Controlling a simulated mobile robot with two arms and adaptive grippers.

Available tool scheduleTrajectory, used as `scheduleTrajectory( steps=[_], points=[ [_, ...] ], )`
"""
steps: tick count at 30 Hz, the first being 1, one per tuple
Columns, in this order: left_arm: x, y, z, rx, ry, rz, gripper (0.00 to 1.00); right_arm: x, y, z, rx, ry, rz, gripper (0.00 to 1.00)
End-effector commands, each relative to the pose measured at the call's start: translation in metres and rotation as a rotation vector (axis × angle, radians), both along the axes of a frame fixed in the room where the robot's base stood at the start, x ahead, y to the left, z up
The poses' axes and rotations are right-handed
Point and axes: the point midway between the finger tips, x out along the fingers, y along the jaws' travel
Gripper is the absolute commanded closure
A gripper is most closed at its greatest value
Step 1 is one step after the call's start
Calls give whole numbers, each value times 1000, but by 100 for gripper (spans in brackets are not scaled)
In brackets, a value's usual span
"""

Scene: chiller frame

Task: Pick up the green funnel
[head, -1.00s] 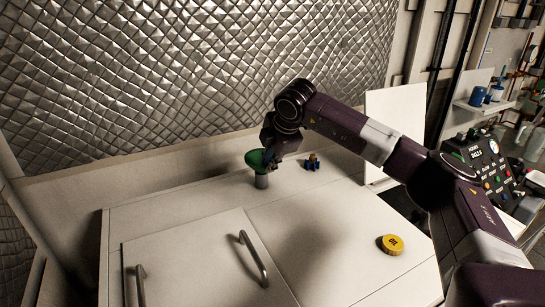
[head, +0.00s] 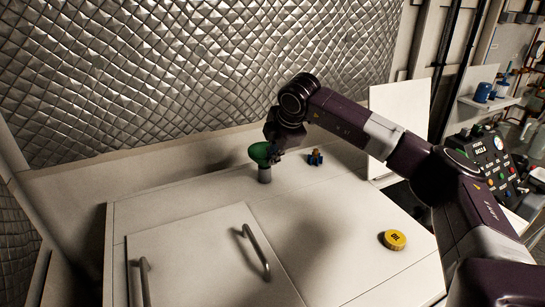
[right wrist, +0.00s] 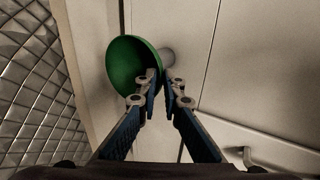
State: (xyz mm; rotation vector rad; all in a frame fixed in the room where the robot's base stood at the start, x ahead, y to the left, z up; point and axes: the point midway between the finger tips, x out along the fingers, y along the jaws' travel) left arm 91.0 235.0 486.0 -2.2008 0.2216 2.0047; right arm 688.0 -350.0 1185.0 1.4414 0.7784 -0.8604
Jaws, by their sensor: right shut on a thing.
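The green funnel (head: 259,151) sits wide end up at the top of a small grey cylinder (head: 264,174) on the white cabinet top. In the right wrist view the funnel's green cone (right wrist: 128,66) shows beside and partly behind the fingers, and the grey cylinder (right wrist: 168,57) shows just past them. My right gripper (head: 273,156) is at the funnel's right side, shut on it. Its blue fingers (right wrist: 164,84) look close together at the funnel's edge; the exact contact is partly hidden. My left gripper is not in view.
A small blue and brass fitting (head: 315,158) stands right of the funnel. A yellow round disc (head: 393,239) lies near the cabinet top's right edge. A metal handle (head: 256,252) rises from the front panel. A quilted silver wall (head: 200,70) stands behind.

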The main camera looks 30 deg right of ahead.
Motion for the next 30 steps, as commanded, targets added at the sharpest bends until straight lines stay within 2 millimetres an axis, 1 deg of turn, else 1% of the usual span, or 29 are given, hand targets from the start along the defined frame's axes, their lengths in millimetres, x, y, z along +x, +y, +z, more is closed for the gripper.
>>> scheduleTrajectory(
  steps=[1, 3, 30],
  points=[
    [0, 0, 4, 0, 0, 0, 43, 0, 0, 7, 1, -2, 0, 100],
    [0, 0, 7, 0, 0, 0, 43, 0, 0, 13, 1, -2, 0, 100],
    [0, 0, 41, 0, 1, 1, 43, 0, 0, 85, 1, -2, 0, 100]
  ],
)
